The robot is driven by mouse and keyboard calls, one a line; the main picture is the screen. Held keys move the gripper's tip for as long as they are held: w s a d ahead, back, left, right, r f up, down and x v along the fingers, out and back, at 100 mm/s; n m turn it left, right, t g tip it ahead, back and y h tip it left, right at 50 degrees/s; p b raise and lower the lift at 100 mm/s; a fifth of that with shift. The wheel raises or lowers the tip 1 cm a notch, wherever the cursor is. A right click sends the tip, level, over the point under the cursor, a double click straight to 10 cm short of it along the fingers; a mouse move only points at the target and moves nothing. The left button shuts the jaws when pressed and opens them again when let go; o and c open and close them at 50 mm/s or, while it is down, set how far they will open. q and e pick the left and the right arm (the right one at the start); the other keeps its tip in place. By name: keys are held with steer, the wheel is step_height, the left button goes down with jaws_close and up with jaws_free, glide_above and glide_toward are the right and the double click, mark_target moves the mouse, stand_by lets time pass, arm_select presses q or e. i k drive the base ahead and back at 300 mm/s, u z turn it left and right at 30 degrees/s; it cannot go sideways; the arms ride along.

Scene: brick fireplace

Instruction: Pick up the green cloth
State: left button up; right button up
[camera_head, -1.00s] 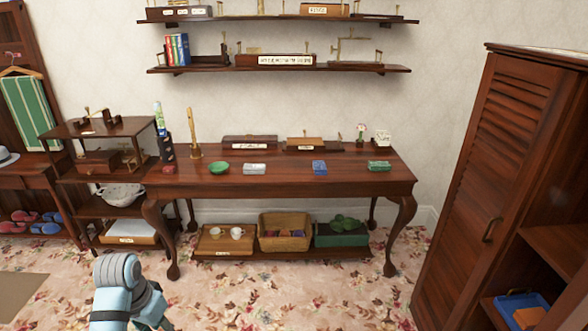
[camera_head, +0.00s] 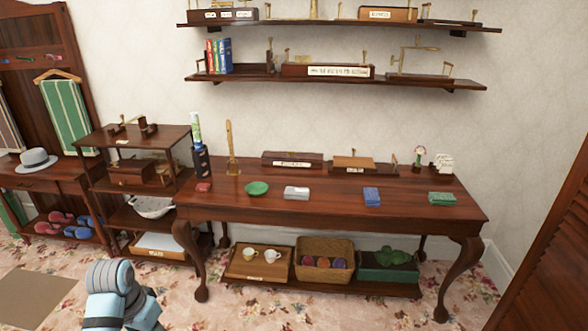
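A small folded green cloth (camera_head: 442,198) with a whitish marking lies flat near the right end of the dark wooden table (camera_head: 330,205). A green striped towel (camera_head: 66,115) hangs on a hanger at the far left. A blue-grey part of my arm shows at the bottom left, well short of the table. No gripper fingers show in the head view, so neither gripper's state can be seen. Nothing touches the green cloth.
A lower shelf holds a wooden tray with cups, a basket (camera_head: 324,273) and a green box (camera_head: 388,274). A tall wooden cabinet (camera_head: 545,260) stands at the right.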

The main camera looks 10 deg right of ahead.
mark_target(440, 198)
steer(key=z, duration=0.2)
steer(key=i, duration=1.7)
steer(key=z, duration=1.1)
steer(key=i, duration=1.1)
steer(key=z, duration=1.3)
steer(key=i, duration=0.45)
steer(key=z, duration=0.25)
